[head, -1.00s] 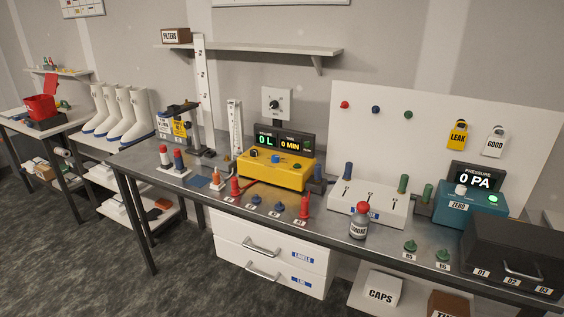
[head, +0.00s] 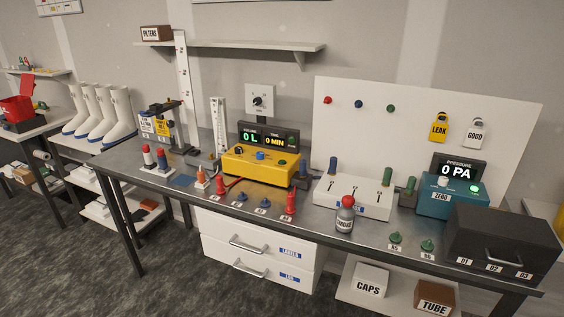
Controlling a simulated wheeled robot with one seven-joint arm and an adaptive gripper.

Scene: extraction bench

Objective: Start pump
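The yellow pump box (head: 260,166) stands on the grey metal bench. It has a dark knob at its left, a blue knob (head: 261,155) in the middle and a small green button (head: 282,162) at its right. The display (head: 268,138) behind it reads 0 L and 0 MIN. A dial plate (head: 260,99) with a black knob is on the wall above. My gripper is not in view.
Red and blue fittings (head: 265,203) line the front. Drawers (head: 262,243) are below.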

